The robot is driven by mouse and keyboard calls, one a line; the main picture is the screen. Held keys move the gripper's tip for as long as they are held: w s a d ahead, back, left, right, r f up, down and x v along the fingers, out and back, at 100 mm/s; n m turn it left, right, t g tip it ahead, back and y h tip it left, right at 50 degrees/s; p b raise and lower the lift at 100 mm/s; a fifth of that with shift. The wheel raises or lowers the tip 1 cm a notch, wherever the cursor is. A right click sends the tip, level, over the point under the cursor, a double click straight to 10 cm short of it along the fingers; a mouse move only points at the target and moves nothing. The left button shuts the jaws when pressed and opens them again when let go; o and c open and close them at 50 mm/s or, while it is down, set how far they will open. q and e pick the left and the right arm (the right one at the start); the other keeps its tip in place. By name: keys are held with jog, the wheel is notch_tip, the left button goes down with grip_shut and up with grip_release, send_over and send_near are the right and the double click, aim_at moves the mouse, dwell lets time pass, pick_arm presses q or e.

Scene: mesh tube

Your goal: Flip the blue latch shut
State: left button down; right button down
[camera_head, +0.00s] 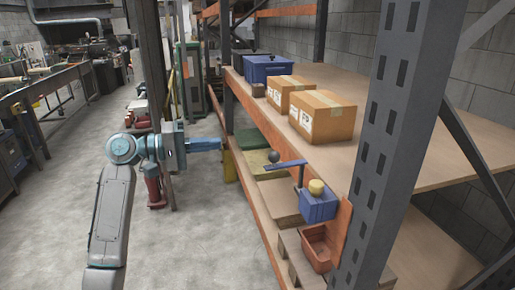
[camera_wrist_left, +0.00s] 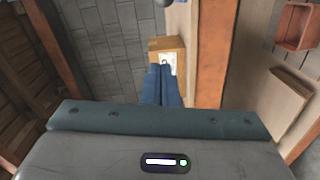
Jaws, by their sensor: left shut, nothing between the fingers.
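A blue latch (camera_head: 285,164) shows in the head view as a flat bar on a thin upright, reaching out to the left above a blue box (camera_head: 319,207). A dark ball (camera_head: 273,156) is at or near the bar's far end; I cannot tell if they touch. A yellow round piece (camera_head: 316,187) sits on top of the blue box. My left gripper (camera_head: 222,144) is shut and empty, left of the latch and apart from it. Its closed blue fingers (camera_wrist_left: 161,84) also show in the left wrist view, where I cannot make out the latch. My right gripper is out of view.
A red bin (camera_head: 318,247) is below the blue box; cardboard boxes (camera_head: 322,116) stand on the shelf above. A grey rack post (camera_head: 385,140) is at right.

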pick_arm(q)
jog(key=d+f+p, duration=0.1)
jog(key=d+p, duration=0.6)
jog(key=d, duration=0.4)
jog(key=shift+d+f, duration=0.2)
jog(key=shift+d, duration=0.1)
